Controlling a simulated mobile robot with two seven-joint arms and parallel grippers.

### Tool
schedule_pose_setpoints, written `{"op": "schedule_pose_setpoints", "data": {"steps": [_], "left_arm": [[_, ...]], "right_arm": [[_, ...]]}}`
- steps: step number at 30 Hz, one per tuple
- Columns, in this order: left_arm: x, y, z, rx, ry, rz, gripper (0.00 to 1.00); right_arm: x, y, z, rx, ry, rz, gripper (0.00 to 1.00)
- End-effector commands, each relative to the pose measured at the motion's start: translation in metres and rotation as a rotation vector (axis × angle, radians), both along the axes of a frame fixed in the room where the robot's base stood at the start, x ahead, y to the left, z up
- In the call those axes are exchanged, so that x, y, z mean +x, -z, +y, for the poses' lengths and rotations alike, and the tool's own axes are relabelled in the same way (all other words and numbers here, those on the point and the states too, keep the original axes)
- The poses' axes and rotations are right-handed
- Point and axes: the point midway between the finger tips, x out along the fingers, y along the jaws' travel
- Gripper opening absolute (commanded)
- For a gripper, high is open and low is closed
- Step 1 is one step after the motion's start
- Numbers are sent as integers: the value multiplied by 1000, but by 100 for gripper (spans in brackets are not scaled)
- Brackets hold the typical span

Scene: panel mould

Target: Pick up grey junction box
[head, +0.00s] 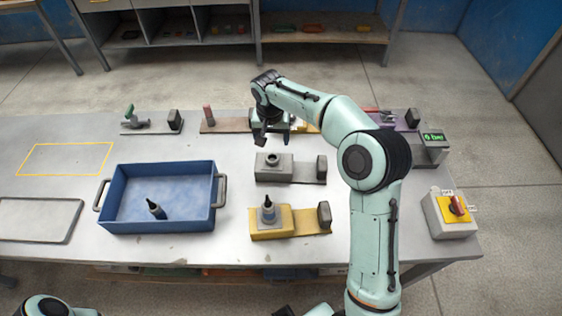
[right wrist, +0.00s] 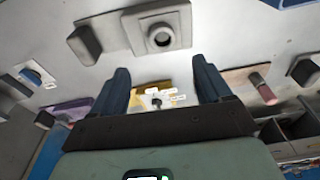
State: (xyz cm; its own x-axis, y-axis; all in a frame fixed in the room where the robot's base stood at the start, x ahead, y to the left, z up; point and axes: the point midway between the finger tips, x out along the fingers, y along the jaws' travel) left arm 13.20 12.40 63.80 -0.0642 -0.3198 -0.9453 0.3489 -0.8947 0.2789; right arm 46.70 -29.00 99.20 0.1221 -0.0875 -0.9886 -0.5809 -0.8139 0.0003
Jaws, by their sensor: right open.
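A grey junction box (head: 271,163) with a raised round opening on top sits on a grey board (head: 307,172) in the middle of the table. It shows at the top of the right wrist view (right wrist: 160,36), beyond my fingertips. My right gripper (head: 262,138) is open and empty, pointing down just behind the box. In the right wrist view its two dark fingers (right wrist: 160,72) stand wide apart, with the box not between them. My left gripper is not in view.
A blue tray (head: 120,205) with a small dark bottle stands to the left. A yellow block (head: 263,230) bearing another bottle stands in front of the box. A dark upright block (head: 321,167) stands on the box's board. A switch box (head: 448,215) stands far right.

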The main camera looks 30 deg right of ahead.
Motion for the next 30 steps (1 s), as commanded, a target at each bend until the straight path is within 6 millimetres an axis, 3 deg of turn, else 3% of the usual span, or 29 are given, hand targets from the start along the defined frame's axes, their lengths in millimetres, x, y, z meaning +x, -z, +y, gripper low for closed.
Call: {"op": "schedule_pose_setpoints", "data": {"steps": [1,7,14,24,30], "left_arm": [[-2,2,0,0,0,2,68],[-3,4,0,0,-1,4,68],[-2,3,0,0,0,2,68],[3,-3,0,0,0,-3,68],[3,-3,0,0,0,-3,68]], "right_arm": [[0,14,-1,1,0,7,78],[5,49,-4,2,0,5,78],[8,65,-5,1,-1,3,78],[18,109,-7,1,0,2,78],[19,113,-7,1,0,-1,78]]}}
